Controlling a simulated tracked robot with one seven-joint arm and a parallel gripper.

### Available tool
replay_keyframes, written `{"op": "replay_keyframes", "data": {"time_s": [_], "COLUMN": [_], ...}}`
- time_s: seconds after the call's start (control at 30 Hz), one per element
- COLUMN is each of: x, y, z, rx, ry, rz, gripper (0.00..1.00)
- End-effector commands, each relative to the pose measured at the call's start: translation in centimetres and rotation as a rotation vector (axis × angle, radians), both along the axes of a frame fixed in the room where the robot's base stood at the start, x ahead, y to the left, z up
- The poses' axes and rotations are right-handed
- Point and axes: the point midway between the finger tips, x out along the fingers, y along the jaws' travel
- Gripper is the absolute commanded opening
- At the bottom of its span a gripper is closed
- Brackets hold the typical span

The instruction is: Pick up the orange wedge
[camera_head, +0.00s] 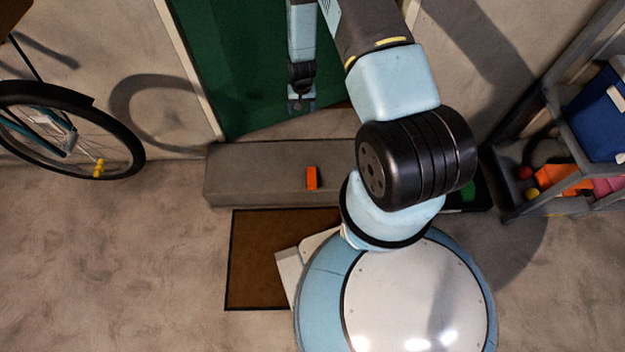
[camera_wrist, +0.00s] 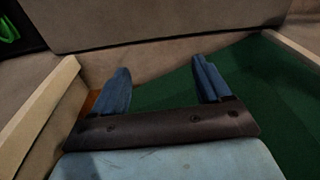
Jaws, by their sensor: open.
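The orange wedge (camera_head: 312,178) is a small upright-looking orange block on the grey step (camera_head: 255,178), near its front edge, in the head view. My gripper (camera_head: 301,104) is in front of the green door, above the wedge in the picture and apart from it. Its two blue fingers stand wide apart in the wrist view (camera_wrist: 163,84), with nothing between them. I cannot make out the wedge in the wrist view; a small orange-brown patch beside the left finger is unclear.
The green door (camera_head: 235,75) stands behind the step. A brown mat (camera_head: 255,260) lies in front of it. A bicycle wheel (camera_head: 140,150) is at left. A shelf (camera_head: 550,130) at right holds a blue bin (camera_head: 600,115) and an orange item (camera_head: 562,180). Floor at left is clear.

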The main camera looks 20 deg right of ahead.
Motion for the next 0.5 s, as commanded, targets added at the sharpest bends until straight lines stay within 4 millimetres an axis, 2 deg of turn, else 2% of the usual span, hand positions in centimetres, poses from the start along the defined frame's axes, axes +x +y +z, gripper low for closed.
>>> {"op": "replay_keyframes", "data": {"time_s": [0.03,0.3,0.5], "x": [-1.0,-6.4,-10.2], "y": [0.0,-0.1,-0.1], "z": [-2.4,-13.0,-18.4], "rx": [0.0,-0.003,-0.005], "ry": [0.015,0.06,0.083], "rz": [-0.006,-0.038,-0.055], "gripper": [0.77,0.77,0.77]}}
